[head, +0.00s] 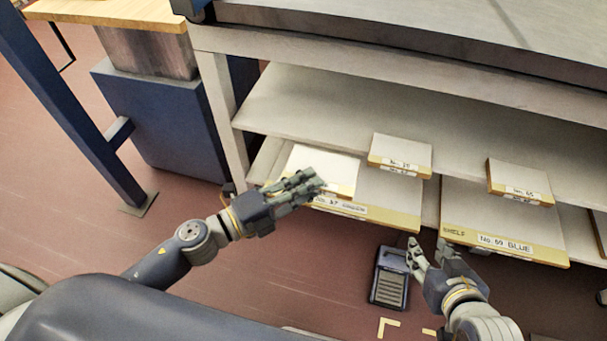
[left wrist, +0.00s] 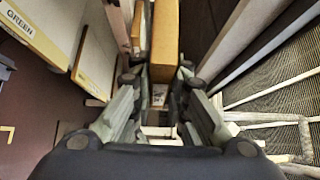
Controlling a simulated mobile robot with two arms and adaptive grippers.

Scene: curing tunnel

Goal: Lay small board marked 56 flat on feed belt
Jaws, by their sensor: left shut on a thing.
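My left gripper (head: 312,186) is shut on the front edge of a small white board (head: 322,163) with a tan edge, at the lower shelf. The fingers cover its label, so I cannot read its number. In the left wrist view its tan edge (left wrist: 165,42) stands between the fingers. Two other small boards sit to the right: one (head: 402,150) with a label too small to read surely, and one (head: 519,178) also hard to read. My right gripper (head: 430,254) is open and empty, in front of the shelf. I cannot tell for sure which surface is the feed belt.
Large labelled boards lie beneath, one reading No. 69 BLUE (head: 470,222). An upper shelf (head: 330,105) and a grey top (head: 430,28) hang over the boards. A blue post (head: 75,105) and cabinet (head: 160,125) stand left. A dark device (head: 389,277) lies on the floor.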

